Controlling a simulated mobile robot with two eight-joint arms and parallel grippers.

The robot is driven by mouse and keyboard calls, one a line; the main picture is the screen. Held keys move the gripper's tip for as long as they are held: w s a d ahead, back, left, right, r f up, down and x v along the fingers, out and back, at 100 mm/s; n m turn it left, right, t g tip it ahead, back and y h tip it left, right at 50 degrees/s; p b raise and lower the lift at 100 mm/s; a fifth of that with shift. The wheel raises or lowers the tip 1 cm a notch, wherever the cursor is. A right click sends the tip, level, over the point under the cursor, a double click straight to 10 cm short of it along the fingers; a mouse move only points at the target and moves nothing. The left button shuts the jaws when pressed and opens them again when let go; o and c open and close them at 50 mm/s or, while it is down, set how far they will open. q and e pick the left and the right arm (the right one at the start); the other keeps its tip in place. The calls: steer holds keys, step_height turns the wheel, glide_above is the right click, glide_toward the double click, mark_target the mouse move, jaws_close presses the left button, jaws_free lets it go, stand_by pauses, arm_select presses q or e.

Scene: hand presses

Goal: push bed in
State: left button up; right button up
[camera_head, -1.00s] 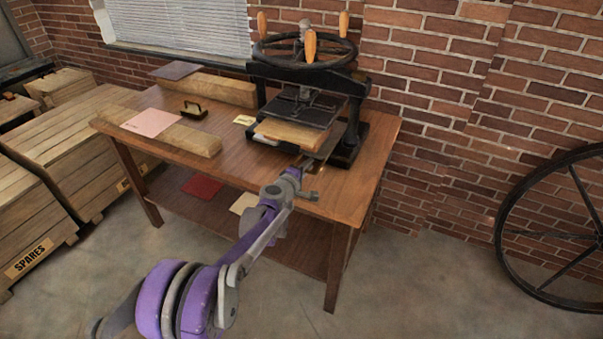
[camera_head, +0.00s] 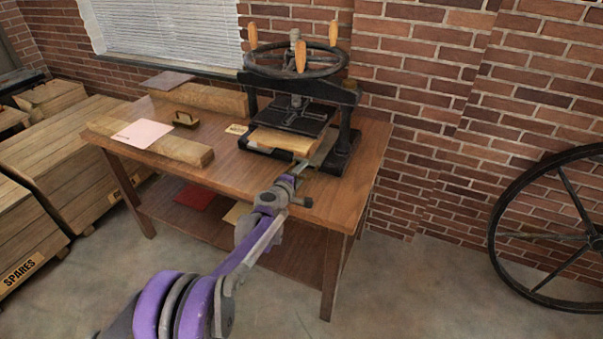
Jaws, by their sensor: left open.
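The black hand press (camera_head: 347,105) stands at the back right of the wooden table, with a dark handwheel and upright wooden handles on top. Its bed (camera_head: 286,140) shows as a light wooden slab with a pale front edge, sticking out toward me below the black pressing plate (camera_head: 291,117). My left gripper (camera_head: 300,167) is at the right front corner of the bed, its fingers small and partly lost against the press base. It is open. I cannot tell whether it touches the bed. My right gripper is not in view.
A brass-coloured handled block (camera_head: 185,120) and a small card (camera_head: 237,129) lie nearby. Crates stand left; a large spoked wheel (camera_head: 560,237) leans right. The table's front right is clear.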

arm_select(q)
steer(key=v, duration=1)
steer(key=shift+s+a+r+p, duration=0.1)
steer(key=shift+s+a+p, duration=0.05)
steer(key=shift+s+p, duration=0.25)
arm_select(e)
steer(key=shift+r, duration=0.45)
